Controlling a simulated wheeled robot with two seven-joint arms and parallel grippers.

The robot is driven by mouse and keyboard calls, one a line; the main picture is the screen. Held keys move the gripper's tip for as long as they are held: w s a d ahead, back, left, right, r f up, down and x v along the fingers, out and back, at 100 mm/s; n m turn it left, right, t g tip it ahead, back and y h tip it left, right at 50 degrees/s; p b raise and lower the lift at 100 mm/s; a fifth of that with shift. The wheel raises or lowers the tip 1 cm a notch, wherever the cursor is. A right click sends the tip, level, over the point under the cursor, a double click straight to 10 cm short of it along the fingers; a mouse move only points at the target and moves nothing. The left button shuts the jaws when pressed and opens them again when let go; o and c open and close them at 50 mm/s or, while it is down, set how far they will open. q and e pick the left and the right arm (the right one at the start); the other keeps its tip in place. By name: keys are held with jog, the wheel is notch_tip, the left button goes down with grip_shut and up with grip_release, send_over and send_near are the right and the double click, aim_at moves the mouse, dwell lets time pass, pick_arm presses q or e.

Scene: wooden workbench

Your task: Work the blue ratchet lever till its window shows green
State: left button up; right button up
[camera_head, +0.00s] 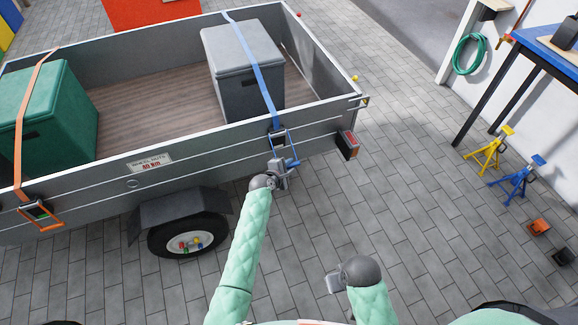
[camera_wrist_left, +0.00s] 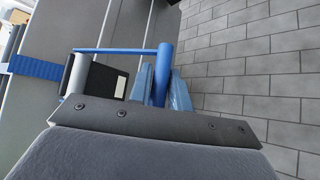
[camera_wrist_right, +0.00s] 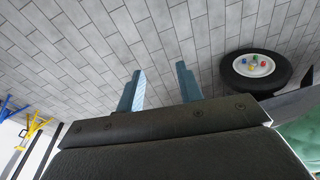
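The blue ratchet (camera_head: 278,136) is on the trailer's side wall at the lower end of the blue strap (camera_head: 254,72). Its blue lever (camera_wrist_left: 112,50) shows as a frame with a thick crossbar in the left wrist view. The dark ratchet body (camera_wrist_left: 98,78) carries a small pale, whitish window (camera_wrist_left: 121,87); I see no green on it. My left gripper (camera_head: 289,163) is at the lever's outer end. Its fingers (camera_wrist_left: 162,86) are closed around the crossbar, one on each side. My right gripper (camera_wrist_right: 158,88) is open and empty above the paving.
A grey box (camera_head: 240,75) stands under the blue strap in the trailer (camera_head: 120,178). A green box (camera_head: 50,115) has an orange strap and orange ratchet (camera_head: 38,214). A tail lamp (camera_head: 347,145) juts out right of the blue ratchet. Paving at right is open up to the stands (camera_head: 515,180).

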pick_arm(q)
jog(key=o, duration=0.3)
jog(key=shift+s, duration=0.1)
